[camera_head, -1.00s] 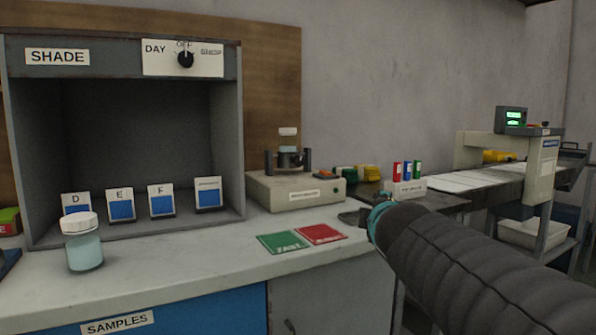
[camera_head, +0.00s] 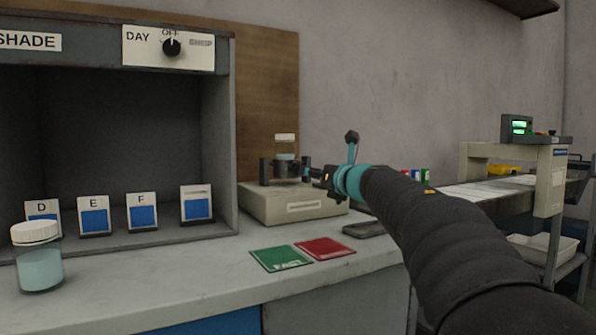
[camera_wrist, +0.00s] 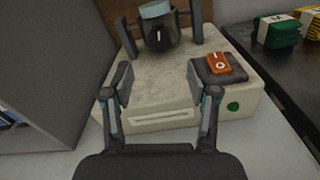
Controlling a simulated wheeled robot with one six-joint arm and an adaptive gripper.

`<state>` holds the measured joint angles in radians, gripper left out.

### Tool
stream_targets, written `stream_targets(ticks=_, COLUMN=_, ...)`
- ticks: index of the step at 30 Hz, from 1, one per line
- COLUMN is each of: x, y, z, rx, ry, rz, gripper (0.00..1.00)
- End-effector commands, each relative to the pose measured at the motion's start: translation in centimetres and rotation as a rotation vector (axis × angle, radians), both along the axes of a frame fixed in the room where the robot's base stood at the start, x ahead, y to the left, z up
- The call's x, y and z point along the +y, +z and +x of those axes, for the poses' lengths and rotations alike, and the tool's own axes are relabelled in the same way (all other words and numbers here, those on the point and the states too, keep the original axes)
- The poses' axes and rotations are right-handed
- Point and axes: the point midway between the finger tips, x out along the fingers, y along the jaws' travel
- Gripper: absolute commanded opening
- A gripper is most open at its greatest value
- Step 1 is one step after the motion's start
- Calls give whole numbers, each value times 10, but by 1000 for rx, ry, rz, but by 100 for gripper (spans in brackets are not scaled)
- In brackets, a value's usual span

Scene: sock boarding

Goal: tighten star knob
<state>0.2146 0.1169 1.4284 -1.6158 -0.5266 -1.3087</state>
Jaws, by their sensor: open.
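A beige machine (camera_head: 290,205) stands on the counter. A small lidded jar (camera_head: 285,146) sits upright in its dark clamp holder (camera_head: 287,169), between two posts. In the wrist view, the holder (camera_wrist: 160,40) shows at the top, with a white mark on its front. I cannot pick out the star knob for certain; it may be part of this dark holder. My gripper (camera_wrist: 160,80) is open and empty, its fingers spread above the machine's top, short of the holder. In the head view, my gripper (camera_head: 330,158) is at the machine's right side and partly covers it.
An orange button (camera_wrist: 219,63) on a dark pad is right of my right finger. Green (camera_head: 281,258) and red (camera_head: 325,248) cards lie in front. The shade booth (camera_head: 217,150) stands close on the left.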

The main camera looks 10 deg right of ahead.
Motion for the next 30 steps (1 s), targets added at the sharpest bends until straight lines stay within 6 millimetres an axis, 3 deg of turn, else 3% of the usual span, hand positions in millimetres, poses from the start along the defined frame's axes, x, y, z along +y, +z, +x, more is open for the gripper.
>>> stream_targets(ticks=6, x=14, y=0, z=40, rx=1, ry=2, rz=1, gripper=59)
stream_targets(ticks=15, x=27, y=1, z=75, rx=0, ry=2, rz=1, gripper=59)
stream_targets(ticks=28, x=29, y=0, z=83, rx=0, ry=2, rz=2, gripper=59)
stream_targets(ticks=29, x=29, y=0, z=83, rx=0, ry=2, rz=2, gripper=57)
stream_targets(ticks=30, x=29, y=0, z=83, rx=0, ry=2, rz=2, gripper=47)
